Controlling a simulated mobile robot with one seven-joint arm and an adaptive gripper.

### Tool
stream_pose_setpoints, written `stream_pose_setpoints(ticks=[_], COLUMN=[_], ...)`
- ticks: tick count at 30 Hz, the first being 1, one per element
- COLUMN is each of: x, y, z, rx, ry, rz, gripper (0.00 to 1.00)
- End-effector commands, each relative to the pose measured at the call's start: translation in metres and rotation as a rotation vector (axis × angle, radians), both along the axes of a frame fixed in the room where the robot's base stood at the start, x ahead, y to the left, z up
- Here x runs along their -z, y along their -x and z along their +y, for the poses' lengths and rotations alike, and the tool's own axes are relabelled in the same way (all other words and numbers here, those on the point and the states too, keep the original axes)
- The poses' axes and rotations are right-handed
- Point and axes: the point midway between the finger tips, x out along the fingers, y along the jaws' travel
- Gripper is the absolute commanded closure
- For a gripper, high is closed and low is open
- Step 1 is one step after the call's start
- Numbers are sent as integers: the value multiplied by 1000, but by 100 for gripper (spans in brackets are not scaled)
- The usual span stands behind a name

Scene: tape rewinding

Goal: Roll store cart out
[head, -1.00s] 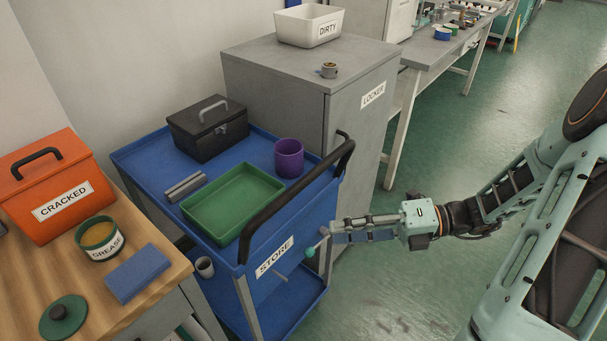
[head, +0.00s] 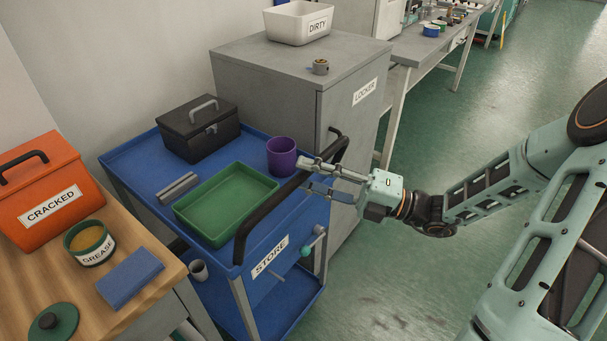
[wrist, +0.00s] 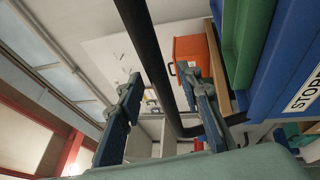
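The blue store cart (head: 145,165) stands between the wooden bench and the locker, with a "STORE" label on its front end. Its black push handle (head: 262,218) runs along the top of that end. My gripper (head: 307,176) is open at the handle's right part, its two fingers spread. In the wrist view the handle (wrist: 152,60) passes between the open fingers (wrist: 160,85), with space on both sides; firm contact does not show. A teal-knobbed lever (head: 305,252) is on the cart end below the handle.
The cart carries a black toolbox (head: 198,132), green tray (head: 225,205), purple cup (head: 282,157) and grey block (head: 177,188). The grey locker (head: 350,140) is close behind. The wooden bench (head: 130,235) is close at left. Green floor (head: 400,285) is clear at right.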

Motion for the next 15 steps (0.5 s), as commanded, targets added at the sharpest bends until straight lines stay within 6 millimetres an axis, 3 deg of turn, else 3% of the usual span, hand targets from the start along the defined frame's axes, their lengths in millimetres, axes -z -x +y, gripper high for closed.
stream_pose_setpoints(ticks=[4, 13, 15], x=[-2, -2, -2], y=[-2, -3, -3], z=[11, 12, 12], rx=[-1, 0, 0], ry=[-1, 0, 0], rz=[1, 1, 1], gripper=[67, 67, 75])
